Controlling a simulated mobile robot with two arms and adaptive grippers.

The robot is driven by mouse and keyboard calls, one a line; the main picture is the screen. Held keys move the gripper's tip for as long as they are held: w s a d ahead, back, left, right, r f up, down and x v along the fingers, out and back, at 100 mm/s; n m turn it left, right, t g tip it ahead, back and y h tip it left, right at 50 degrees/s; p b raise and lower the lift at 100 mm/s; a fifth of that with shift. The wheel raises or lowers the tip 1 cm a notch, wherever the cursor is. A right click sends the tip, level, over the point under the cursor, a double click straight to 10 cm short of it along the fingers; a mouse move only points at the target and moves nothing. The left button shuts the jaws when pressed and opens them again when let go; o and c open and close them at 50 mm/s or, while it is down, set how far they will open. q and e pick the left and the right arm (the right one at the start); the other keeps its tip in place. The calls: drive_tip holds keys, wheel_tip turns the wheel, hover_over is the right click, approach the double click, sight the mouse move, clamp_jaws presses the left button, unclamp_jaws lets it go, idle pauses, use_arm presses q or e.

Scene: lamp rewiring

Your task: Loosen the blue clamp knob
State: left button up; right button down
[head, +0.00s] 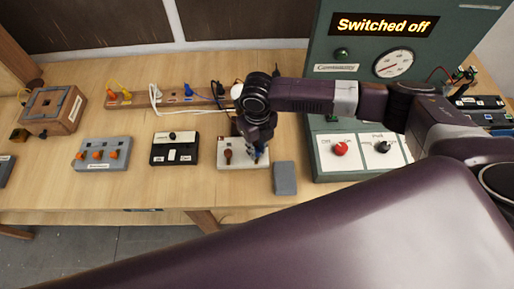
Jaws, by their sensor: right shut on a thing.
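The white clamp block (229,164) sits near the middle of the table, with a dark red knob (228,156) on its left part. My right gripper (256,150) reaches down from above onto the block's right part. It is shut on the blue clamp knob (259,155), of which only a little blue shows between and below the dark fingers. The fingers hide most of the knob, so its turn cannot be told. My left gripper is not in view.
A grey box (285,178) stands close to the right of the block. A green panel (345,148) with red and black knobs is further right; its display reads "Switched off". A black switch box (174,148) and grey box with orange knobs (102,155) are left.

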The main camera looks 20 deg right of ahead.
sight(257, 151)
drive_tip(key=shift+w+r+n, duration=0.1)
drive_tip(key=shift+n, duration=0.4)
drive_tip(key=c, duration=1.8)
unclamp_jaws()
drive_tip(key=shift+o, duration=0.2)
wheel_tip(257, 151, up, 12)
